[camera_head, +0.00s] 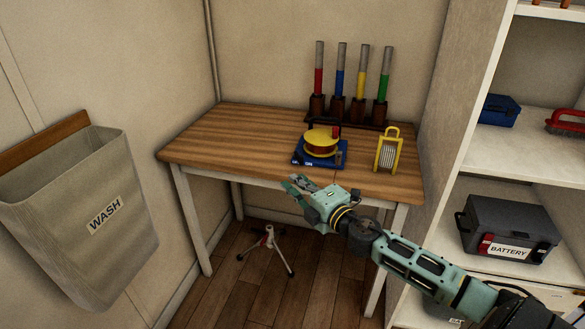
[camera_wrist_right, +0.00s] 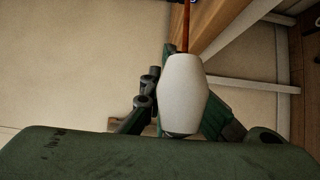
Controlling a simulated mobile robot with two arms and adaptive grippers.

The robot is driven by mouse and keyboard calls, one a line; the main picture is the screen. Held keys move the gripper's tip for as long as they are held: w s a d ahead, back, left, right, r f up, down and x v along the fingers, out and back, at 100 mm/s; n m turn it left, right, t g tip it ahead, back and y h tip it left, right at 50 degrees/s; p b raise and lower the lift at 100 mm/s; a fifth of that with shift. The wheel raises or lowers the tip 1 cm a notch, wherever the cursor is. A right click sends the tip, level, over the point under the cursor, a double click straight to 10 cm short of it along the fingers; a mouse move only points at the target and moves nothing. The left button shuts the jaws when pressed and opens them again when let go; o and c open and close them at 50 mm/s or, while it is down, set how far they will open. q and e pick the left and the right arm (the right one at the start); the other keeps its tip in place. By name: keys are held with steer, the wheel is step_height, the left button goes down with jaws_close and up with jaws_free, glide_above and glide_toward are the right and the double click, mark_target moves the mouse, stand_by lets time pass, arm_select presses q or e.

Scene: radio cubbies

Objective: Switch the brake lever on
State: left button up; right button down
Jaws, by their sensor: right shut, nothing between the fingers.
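Four upright levers stand in a row at the back of the table, with grey tops and red (camera_head: 319,82), blue (camera_head: 340,80), yellow (camera_head: 360,83) and green (camera_head: 382,86) sleeves. No brake label is readable, so I cannot tell which one is the brake lever. My right gripper (camera_head: 292,183) is shut at the table's front edge, well in front of and below the levers, apart from them. In the right wrist view a pale, barrel-shaped part (camera_wrist_right: 183,95) with a reddish rod fills the middle. I cannot tell what it is. My left gripper is not in view.
A blue-based device with a yellow drum (camera_head: 322,140) and a yellow-framed object (camera_head: 388,152) stand on the wooden table (camera_head: 225,137) before the levers. A WASH bin (camera_head: 70,205) hangs at left. Shelves at right hold a BATTERY box (camera_head: 510,225). The table's left side is clear.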

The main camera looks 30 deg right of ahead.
mark_target(299, 156)
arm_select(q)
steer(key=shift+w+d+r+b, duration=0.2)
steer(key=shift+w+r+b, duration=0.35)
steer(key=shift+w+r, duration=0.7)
arm_select(e)
steer(key=w+d, duration=0.3)
steer(key=w, duration=0.4)
steer(key=shift+w+d, duration=0.2)
steer(key=shift+d, duration=0.05)
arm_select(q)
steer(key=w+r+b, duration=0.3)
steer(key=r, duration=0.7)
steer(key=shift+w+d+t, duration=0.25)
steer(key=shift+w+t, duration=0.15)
arm_select(e)
steer(key=s+d+y, duration=0.1)
steer(key=d+n+y, duration=0.1)
steer(key=d, duration=0.1)
steer(key=shift+s, duration=0.4)
